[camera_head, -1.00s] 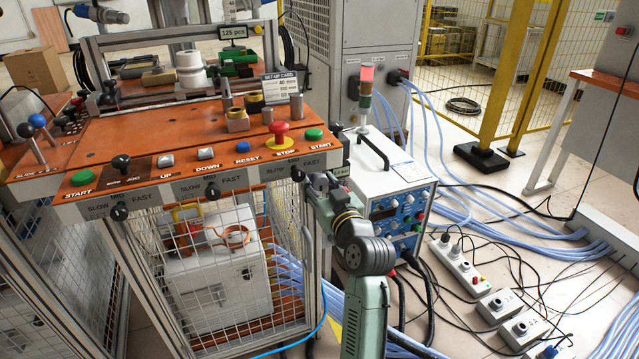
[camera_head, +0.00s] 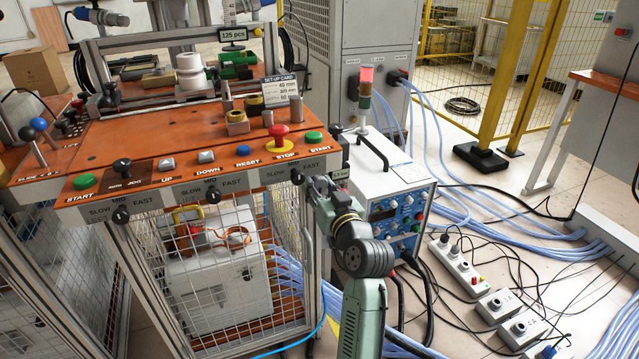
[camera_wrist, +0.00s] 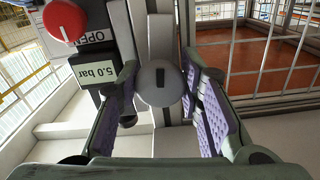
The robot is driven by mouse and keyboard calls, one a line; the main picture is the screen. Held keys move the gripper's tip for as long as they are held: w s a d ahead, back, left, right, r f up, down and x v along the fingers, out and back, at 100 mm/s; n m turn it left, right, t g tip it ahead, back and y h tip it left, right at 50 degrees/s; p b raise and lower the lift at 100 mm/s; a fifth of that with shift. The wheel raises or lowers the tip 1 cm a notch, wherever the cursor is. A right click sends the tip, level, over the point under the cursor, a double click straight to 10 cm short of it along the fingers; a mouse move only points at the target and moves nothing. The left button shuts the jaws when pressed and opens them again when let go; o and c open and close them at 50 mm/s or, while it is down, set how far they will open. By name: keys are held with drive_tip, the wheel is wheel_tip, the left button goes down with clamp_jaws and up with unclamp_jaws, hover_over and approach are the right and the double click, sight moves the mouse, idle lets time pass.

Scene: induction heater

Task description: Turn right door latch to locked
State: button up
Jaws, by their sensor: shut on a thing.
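The right door latch (camera_wrist: 160,84) shows in the wrist view as a round grey knob with a dark upright slot mark. It sits on a grey metal frame post. My gripper (camera_wrist: 160,90) has its purple-padded fingers on both sides of the knob and is shut on it. In the head view, my gripper (camera_head: 312,186) is at the front right corner post of the heater stand, just below the control panel. The latch is hidden behind the gripper there.
A red knob (camera_wrist: 65,19) and a 5.0 bar display (camera_wrist: 95,74) sit close left of the fingers. The mesh cage (camera_head: 225,285) is left of my arm. The power unit (camera_head: 390,185) stands close on the right. Cables run over the floor.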

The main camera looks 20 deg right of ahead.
drive_tip(key=m+p, duration=0.1)
drive_tip(key=m, duration=0.1)
drive_tip(key=m+p, duration=0.2)
drive_tip(key=shift+a+r, duration=0.15)
drive_tip(key=shift+r, duration=0.05)
drive_tip(key=m+p, duration=0.3)
drive_tip(key=m, duration=0.1)
drive_tip(key=shift+r+m, duration=0.1)
drive_tip(key=shift+m, duration=0.3)
drive_tip(key=m+p, duration=0.4)
drive_tip(key=shift+m, duration=0.3)
drive_tip(key=shift+m+p, duration=1.1)
drive_tip(key=shift+m, duration=0.3)
drive_tip(key=o, duration=1.2)
drive_tip(key=shift+c, duration=0.2)
drive_tip(key=shift+f, duration=0.2)
